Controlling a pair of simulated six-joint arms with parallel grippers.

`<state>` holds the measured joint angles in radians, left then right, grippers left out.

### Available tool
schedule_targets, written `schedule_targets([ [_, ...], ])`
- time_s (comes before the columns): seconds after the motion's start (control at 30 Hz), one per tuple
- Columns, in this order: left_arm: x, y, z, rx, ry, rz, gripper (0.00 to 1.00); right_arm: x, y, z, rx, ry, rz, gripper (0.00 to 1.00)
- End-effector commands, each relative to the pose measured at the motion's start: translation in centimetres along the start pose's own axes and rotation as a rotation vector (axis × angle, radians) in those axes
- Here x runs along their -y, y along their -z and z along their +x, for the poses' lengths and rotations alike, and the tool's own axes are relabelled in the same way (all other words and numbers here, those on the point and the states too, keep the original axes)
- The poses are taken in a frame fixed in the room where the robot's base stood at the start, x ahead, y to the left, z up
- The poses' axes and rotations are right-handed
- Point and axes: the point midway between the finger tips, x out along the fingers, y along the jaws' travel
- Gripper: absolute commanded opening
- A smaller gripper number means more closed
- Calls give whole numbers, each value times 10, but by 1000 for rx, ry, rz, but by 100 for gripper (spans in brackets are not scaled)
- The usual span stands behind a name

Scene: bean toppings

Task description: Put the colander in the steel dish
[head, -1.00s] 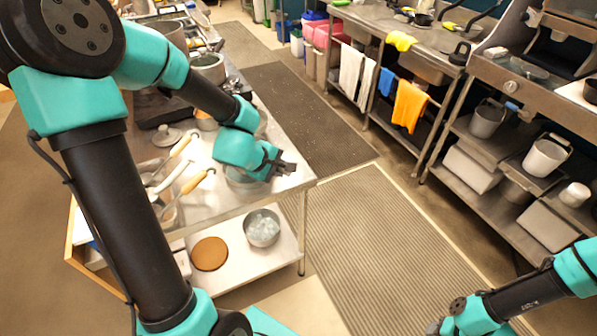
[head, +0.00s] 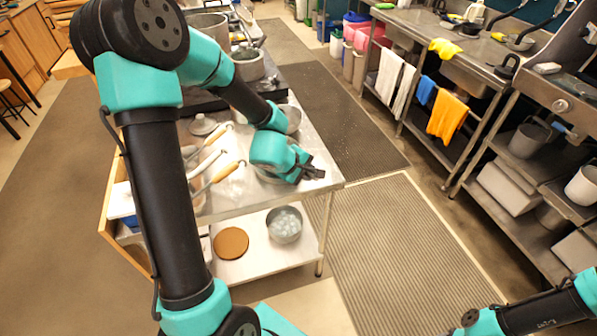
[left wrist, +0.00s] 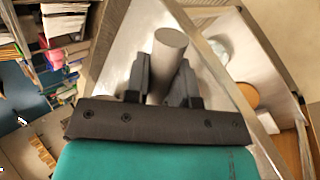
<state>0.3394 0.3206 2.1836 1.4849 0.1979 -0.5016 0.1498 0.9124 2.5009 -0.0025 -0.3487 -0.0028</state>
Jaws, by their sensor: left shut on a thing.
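My left gripper (head: 312,172) is above the front right corner of the steel table. In the left wrist view its fingers (left wrist: 163,88) are shut on a plain grey cylinder (left wrist: 171,45); I cannot tell whether this is part of the colander. A round grey rim (head: 268,178) shows partly under the gripper, mostly hidden. A steel bowl (head: 291,117) stands just behind the gripper, partly covered by my arm. A steel bowl with a pale, mottled inside (head: 284,225) sits on the lower shelf. My right gripper is at the bottom edge (head: 455,331), mostly cut off.
Wooden-handled utensils (head: 222,170) lean on the left of the steel table (head: 318,184). A lid (head: 203,125) and a pot (head: 247,64) are farther back. A brown round board (head: 231,243) lies on the lower shelf. Floor mats (head: 395,260) lie clear to the right.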

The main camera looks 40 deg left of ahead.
Motion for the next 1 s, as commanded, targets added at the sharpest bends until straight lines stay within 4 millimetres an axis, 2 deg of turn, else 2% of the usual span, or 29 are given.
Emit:
schedule_targets([
  [0.47, 2, -1, 6, 3, 1, 3, 0, 0, 0, 0, 0, 0, 1, 43],
  [0.5, 2, -1, 6, 3, 1, 4, 27, 0, 0, 0, 0, 0, 1, 43],
  [0.7, 1, -1, 5, 3, 1, 4, 46, 0, 0, 0, 0, 0, 0, 43],
  [0.77, 1, -1, 5, 3, 1, 4, 49, 0, 0, 0, 0, 0, 0, 43],
  [1.0, 1, -2, 5, 3, 0, 5, 49, 0, 0, 0, 0, 0, 0, 43],
])
